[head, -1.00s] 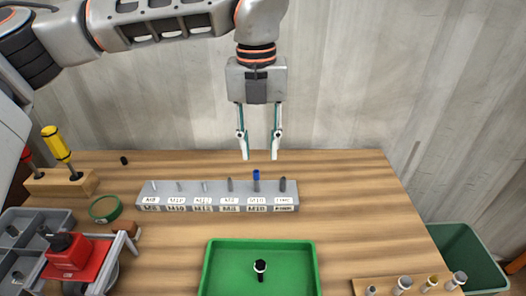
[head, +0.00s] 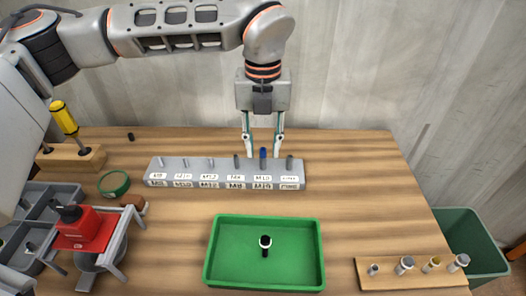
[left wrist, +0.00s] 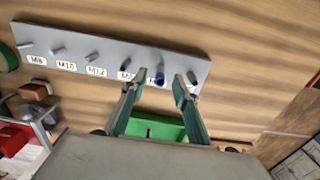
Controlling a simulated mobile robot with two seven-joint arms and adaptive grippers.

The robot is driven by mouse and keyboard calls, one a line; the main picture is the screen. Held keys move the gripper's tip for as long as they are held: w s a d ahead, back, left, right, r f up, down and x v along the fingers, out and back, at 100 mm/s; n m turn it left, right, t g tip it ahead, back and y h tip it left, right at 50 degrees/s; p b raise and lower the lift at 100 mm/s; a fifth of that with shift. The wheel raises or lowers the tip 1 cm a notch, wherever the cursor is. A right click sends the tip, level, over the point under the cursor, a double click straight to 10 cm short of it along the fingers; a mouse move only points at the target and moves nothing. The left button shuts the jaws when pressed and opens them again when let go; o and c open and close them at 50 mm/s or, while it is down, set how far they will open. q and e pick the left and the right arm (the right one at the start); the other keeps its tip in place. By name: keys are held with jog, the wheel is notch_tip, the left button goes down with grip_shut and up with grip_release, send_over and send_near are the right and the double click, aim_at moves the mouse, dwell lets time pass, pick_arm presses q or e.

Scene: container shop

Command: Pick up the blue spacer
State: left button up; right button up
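The blue spacer (head: 263,153) sits on a dark peg of the grey labelled rack (head: 222,182), at the M10 place in the right half. My left gripper (head: 263,155) points down at the rack, its two fingers apart on either side of the spacer; I cannot tell if they touch it. In the left wrist view the blue spacer (left wrist: 159,79) shows between the two open fingertips (left wrist: 157,85), nearer the right one. My right gripper is not in view.
A green tray (head: 221,274) with a dark bolt stands in front of the rack. A green tape ring (head: 114,184) and a red-topped device (head: 87,230) lie left. A wooden strip with several fittings (head: 380,279) is at front right.

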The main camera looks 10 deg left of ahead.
pick_arm(q)
jog(key=c, duration=0.7)
jog(key=shift+r, duration=0.15)
jog(key=shift+r+p, duration=0.75)
jog(key=shift+r, duration=9.05)
